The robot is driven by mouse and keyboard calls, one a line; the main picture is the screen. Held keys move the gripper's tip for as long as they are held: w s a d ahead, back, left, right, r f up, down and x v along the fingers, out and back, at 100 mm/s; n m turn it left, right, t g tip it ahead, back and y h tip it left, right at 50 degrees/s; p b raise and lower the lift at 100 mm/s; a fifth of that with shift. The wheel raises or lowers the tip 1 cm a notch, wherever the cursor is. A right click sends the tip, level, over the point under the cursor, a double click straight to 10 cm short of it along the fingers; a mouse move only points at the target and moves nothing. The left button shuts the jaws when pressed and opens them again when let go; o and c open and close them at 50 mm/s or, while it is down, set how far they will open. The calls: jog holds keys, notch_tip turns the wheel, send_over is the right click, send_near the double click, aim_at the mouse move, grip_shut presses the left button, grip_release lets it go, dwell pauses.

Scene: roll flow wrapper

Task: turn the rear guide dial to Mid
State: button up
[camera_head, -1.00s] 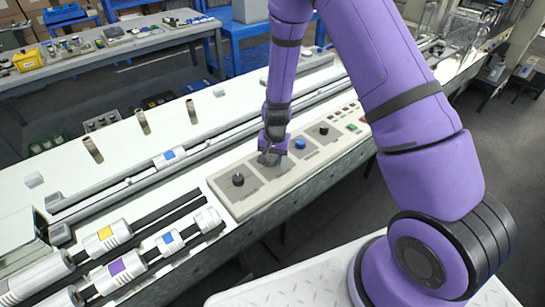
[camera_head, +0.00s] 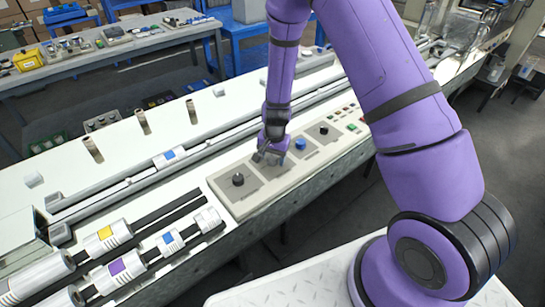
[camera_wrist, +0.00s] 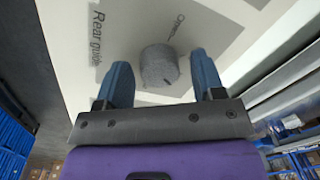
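The rear guide dial is a round grey knob (camera_wrist: 158,68) on a pale panel in the wrist view. Beside it, the panel reads "Rear guide" on the left and "Open" near the dial's top. A small dark mark shows at the knob's lower right edge. My gripper (camera_wrist: 162,72) is open, with one blue-grey finger on each side of the knob and a visible gap on both sides. In the head view my gripper (camera_head: 270,158) is low over the control panel (camera_head: 232,205) and hides this dial. I cannot read a "Mid" label.
A black knob (camera_head: 238,179) is left of my gripper on the same panel. A blue knob (camera_head: 300,144) and another black knob (camera_head: 323,130) are close on the right. Small buttons (camera_head: 351,127) lie farther right. Rollers (camera_head: 128,265) stand at the lower left.

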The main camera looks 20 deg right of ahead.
jog(key=shift+r, duration=0.1)
notch_tip(320, 180, up, 11)
jog(key=shift+s+d+f, duration=0.2)
jog(key=shift+s+d, duration=0.05)
dwell(0.5)
dwell(0.3)
notch_tip(320, 180, up, 12)
jog(key=n, duration=0.2)
send_over(274, 158)
jog(key=s+d, duration=0.1)
jog(key=s, duration=0.2)
jog(key=s+d+r+n+t+y, duration=0.1)
jog(key=s+r, duration=0.3)
jog(key=r, duration=0.2)
jog(key=s+d+r+n+t, duration=0.1)
jog(key=s+r, duration=0.2)
jog(key=r, duration=0.3)
jog(key=s+d+r+n+t, duration=0.1)
jog(key=s+r, duration=0.3)
jog(key=s, duration=0.5)
jog(key=s+d+r+n+t+h, duration=0.1)
jog(key=s+r, duration=0.4)
jog(key=s, duration=0.5)
jog(key=shift+d+r+n+t+h, duration=0.3)
jog(key=shift+d+n, duration=0.4)
jog(key=shift+n, duration=0.2)
